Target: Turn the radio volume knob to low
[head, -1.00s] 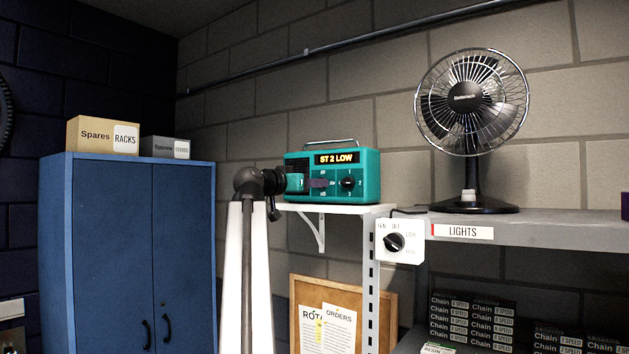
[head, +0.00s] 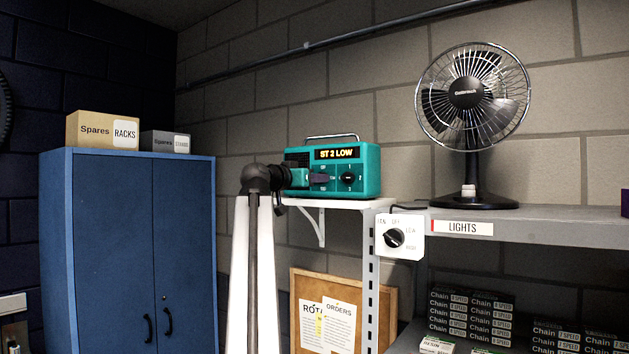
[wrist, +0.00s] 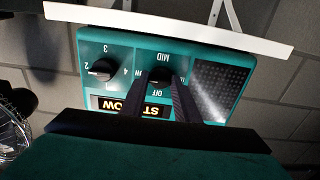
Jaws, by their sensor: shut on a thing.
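The teal radio (head: 362,163) stands on a small white shelf, and its display (head: 337,154) reads "ST 2 LOW". My gripper (head: 326,178) reaches it from the left and is shut on the volume knob. The wrist view shows the radio upside down. There the volume knob (wrist: 160,75) sits between my dark fingertips (wrist: 162,84), with "MID" and "OFF" around it. The fingers hide part of the knob and its other marks. The station knob (wrist: 103,70), with numbers around it, is beside it and free. It also shows in the head view (head: 347,177).
A white switch box (head: 413,245) with a black dial hangs below and right of the radio. A black fan (head: 480,202) stands on the grey shelf at right. A blue cabinet (head: 110,250) stands at left. The wall is close behind the radio.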

